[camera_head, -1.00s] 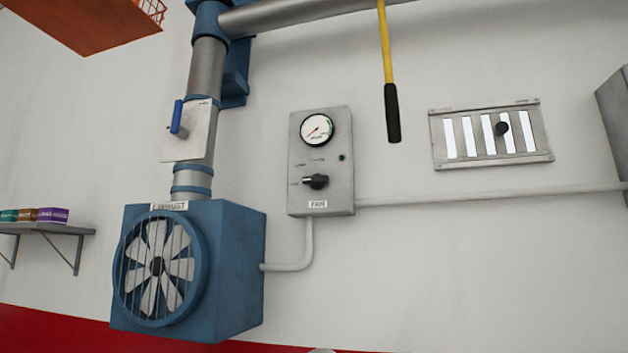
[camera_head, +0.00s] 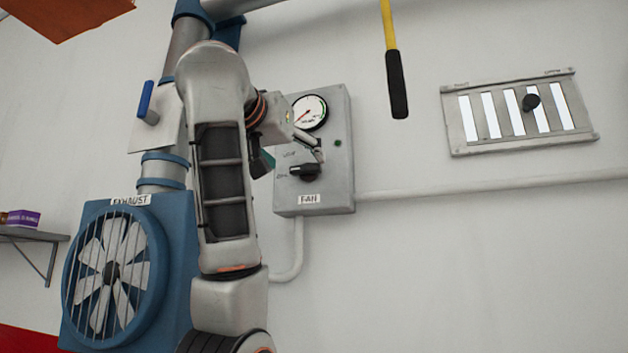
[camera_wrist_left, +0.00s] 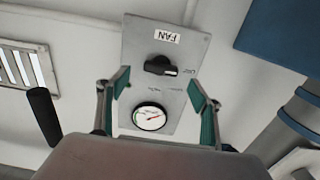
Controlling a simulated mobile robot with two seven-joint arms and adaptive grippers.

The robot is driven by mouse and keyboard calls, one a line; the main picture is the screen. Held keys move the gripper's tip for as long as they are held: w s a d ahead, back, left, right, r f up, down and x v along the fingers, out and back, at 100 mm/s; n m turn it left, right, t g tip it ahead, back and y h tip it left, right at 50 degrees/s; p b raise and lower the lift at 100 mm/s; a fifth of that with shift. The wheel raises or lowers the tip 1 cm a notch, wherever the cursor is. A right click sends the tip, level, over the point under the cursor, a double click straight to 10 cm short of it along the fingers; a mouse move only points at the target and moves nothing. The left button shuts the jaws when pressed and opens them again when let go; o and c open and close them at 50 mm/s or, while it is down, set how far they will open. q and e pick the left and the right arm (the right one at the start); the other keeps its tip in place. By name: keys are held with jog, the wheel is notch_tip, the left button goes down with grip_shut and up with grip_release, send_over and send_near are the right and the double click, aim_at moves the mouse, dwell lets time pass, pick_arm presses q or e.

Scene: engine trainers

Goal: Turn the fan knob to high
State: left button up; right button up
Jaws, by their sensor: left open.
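The fan box (camera_head: 345,190) is a grey panel on the wall with a FAN label, a dial gauge (camera_head: 309,113) and a small green light. The black fan knob (camera_head: 304,172) sits below the gauge, its pointer toward the left-hand mark in the head view. In the left wrist view the panel appears upside down, with the knob (camera_wrist_left: 160,66) beyond the fingertips. My left gripper (camera_head: 290,148) is in front of the panel; its two teal-padded fingers (camera_wrist_left: 161,90) are apart and empty, with the knob between their lines. Contact is not visible. My right gripper is out of view.
The blue exhaust fan (camera_head: 110,272) and its duct with a blue-handled lever (camera_head: 146,100) stand left of the panel. A yellow rod with a black grip (camera_head: 397,85) hangs to the right. A slotted vent (camera_head: 520,112) is farther right.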

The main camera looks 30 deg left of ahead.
aim_at(304, 165)
pick_arm(q)
jog(key=shift+r+p+x, duration=0.15)
jog(key=shift+p+x, duration=0.35)
jog(key=shift+x, duration=0.55)
jog(key=shift+r+p+x, duration=0.2)
jog(key=shift+p+x, duration=0.3)
jog(key=shift+x, duration=0.6)
jog(key=shift+r+p+x, duration=0.15)
jog(key=shift+p+x, duration=0.35)
jog(key=shift+x, duration=0.55)
jog(key=shift+a, duration=0.15)
jog(key=c, duration=0.9)
jog(key=shift+c, duration=1)
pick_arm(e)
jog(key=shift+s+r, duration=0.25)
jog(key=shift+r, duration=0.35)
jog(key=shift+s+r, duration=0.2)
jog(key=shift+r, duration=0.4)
